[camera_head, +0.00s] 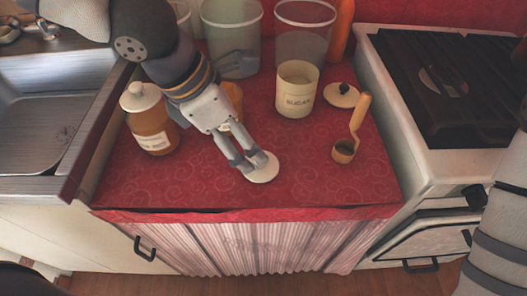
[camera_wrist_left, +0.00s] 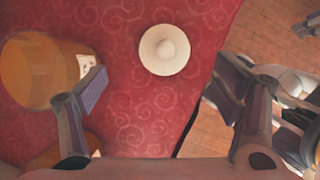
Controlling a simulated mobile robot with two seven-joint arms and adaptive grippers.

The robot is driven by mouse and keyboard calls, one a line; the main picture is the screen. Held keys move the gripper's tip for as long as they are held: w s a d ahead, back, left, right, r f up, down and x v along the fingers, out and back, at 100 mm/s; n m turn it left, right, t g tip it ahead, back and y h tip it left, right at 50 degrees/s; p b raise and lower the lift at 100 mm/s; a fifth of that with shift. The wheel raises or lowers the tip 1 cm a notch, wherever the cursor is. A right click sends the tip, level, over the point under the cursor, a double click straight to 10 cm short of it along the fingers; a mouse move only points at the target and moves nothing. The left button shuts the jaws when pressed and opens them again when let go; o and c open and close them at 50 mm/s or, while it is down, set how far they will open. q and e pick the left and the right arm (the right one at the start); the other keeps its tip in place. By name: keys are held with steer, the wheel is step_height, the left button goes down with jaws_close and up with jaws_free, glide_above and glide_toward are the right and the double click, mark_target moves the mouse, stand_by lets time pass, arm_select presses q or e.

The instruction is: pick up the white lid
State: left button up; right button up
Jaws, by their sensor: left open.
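The white lid (camera_head: 262,170) is a small round disc with a knob. It lies flat on the red counter cloth near the front edge. My left gripper (camera_head: 254,162) is open above it, and its fingertips cover part of the lid in the head view. In the left wrist view the whole lid (camera_wrist_left: 164,50) shows ahead of the open gripper (camera_wrist_left: 163,85), between the lines of the two fingers and clear of both.
A lidded amber jar (camera_head: 153,128) stands left of my arm. An orange jar (camera_head: 234,97) is partly hidden behind it. The stove (camera_head: 440,90) borders the counter.

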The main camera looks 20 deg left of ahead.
arm_select(q)
steer(key=x, duration=0.2)
steer(key=b+x, duration=0.1)
steer(key=x, duration=0.2)
steer(key=b+x, duration=0.1)
steer(key=x, duration=0.2)
steer(key=shift+s+d+f, duration=0.15)
steer(key=shift+s, duration=0.25)
steer(key=shift+w+d+f+b, duration=0.15)
steer(key=shift+f+b, duration=0.15)
steer(key=shift+b, duration=0.1)
steer(key=shift+w+r, duration=0.1)
steer(key=shift+r, duration=0.2)
steer(key=shift+c, duration=0.6)
steer(key=c, duration=0.8)
arm_select(e)
steer(key=shift+g, duration=0.8)
steer(key=s+f, duration=0.1)
steer(key=s, duration=0.1)
steer(key=s+f, duration=0.1)
steer(key=f, duration=0.1)
steer(key=shift+s+f, duration=0.2)
steer(key=shift+s, duration=0.2)
